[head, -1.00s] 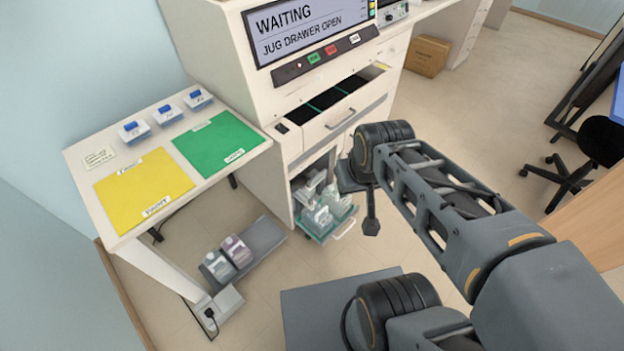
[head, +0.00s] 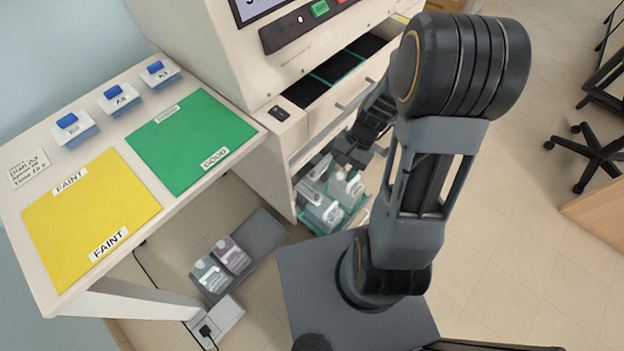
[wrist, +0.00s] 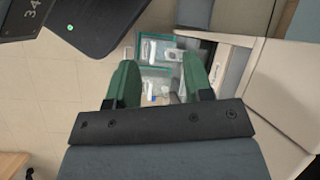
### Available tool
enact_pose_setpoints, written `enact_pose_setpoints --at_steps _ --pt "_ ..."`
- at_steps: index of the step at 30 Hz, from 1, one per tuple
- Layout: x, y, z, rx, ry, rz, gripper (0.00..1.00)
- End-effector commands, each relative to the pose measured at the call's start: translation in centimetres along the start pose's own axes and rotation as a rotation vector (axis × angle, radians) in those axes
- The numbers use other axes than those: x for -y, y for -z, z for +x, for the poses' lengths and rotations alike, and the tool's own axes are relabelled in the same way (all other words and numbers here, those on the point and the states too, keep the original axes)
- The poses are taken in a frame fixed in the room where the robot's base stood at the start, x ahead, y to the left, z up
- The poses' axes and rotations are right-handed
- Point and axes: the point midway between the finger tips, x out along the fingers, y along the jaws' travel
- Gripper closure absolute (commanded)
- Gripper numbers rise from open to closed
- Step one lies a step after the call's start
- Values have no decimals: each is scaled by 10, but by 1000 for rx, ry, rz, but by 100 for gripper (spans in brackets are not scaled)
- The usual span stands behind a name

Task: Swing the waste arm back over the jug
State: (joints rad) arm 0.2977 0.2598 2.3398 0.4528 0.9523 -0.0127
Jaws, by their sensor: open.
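The low jug drawer (head: 352,221) stands open in the machine's base, with a teal tray edge. Whitish translucent jugs (head: 325,213) stand in it. A pale bar-like part (head: 309,190) lies above the jugs at the left; I cannot tell whether it is the waste arm. My gripper (wrist: 159,80) is open with its green fingers apart, pointing down at the drawer. In the wrist view the teal-edged drawer (wrist: 150,48) and small pale parts show between the fingers, and nothing is clearly held. In the head view my arm hides part of the drawer's right side.
An upper drawer (head: 330,75) with dark compartments is open above. The side table bears a yellow mat (head: 90,215), a green mat (head: 190,145) and blue-topped boxes (head: 118,97).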

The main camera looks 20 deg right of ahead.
Motion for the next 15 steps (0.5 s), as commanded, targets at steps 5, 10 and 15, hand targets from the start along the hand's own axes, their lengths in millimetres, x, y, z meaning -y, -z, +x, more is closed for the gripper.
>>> enact_pose_setpoints --at_steps 5,10,15 --pt "-12 62 110 230 255 385 53" --pt "-16 124 189 369 540 765 53" --pt "-26 189 241 403 834 1108 53"
